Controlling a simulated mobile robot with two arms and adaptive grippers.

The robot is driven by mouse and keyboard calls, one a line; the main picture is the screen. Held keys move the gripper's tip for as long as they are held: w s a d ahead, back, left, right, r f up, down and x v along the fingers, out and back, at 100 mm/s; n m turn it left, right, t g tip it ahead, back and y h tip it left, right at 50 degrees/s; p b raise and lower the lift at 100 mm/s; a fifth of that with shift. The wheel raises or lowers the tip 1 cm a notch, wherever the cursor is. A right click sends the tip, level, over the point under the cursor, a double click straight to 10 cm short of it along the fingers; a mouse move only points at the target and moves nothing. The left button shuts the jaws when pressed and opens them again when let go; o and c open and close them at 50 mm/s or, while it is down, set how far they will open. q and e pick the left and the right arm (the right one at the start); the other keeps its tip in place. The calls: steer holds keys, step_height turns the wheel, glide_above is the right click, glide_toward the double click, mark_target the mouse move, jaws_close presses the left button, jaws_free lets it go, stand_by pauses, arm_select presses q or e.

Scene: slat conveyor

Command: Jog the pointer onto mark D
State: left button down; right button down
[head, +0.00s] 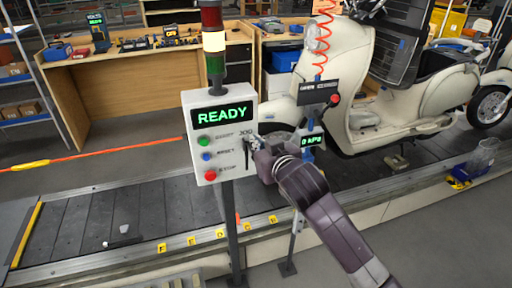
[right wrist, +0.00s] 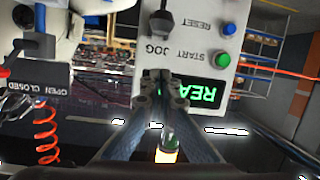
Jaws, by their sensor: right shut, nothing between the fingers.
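The control box (head: 221,110) stands on a post in front of the slat conveyor, and its display reads READY. Its JOG lever (head: 246,154) is a dark handle at the box's right side; it also shows in the right wrist view (right wrist: 162,22). My right gripper (head: 256,143) is shut and empty beside the lever. In the upside-down right wrist view its fingertips (right wrist: 161,78) lie over the box face near the JOG label, apart from the lever knob. Yellow marks (head: 191,241) line the conveyor's front edge; their letters are hard to read. An orange piece (head: 238,218), possibly the pointer, shows by the post.
Green START (head: 204,142), blue RESET (head: 206,156) and red STOP (head: 210,175) buttons sit left of the lever. A cream scooter (head: 345,90) stands on the conveyor (head: 130,215). A second panel (head: 318,95) with a red coiled hose is close to the right.

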mark_target(252, 150)
steer(key=f, duration=0.1)
steer(key=w+f+p, duration=0.1)
steer(key=f+p, duration=0.1)
steer(key=shift+w+a+f, duration=0.15)
steer(key=shift+w+f, duration=0.15)
steer(key=shift+w, duration=0.05)
steer(key=shift+s+f, duration=0.2)
steer(key=shift+s, duration=0.05)
steer(key=shift+f, duration=0.1)
steer(key=shift+w, duration=0.1)
steer(key=shift+f, duration=0.1)
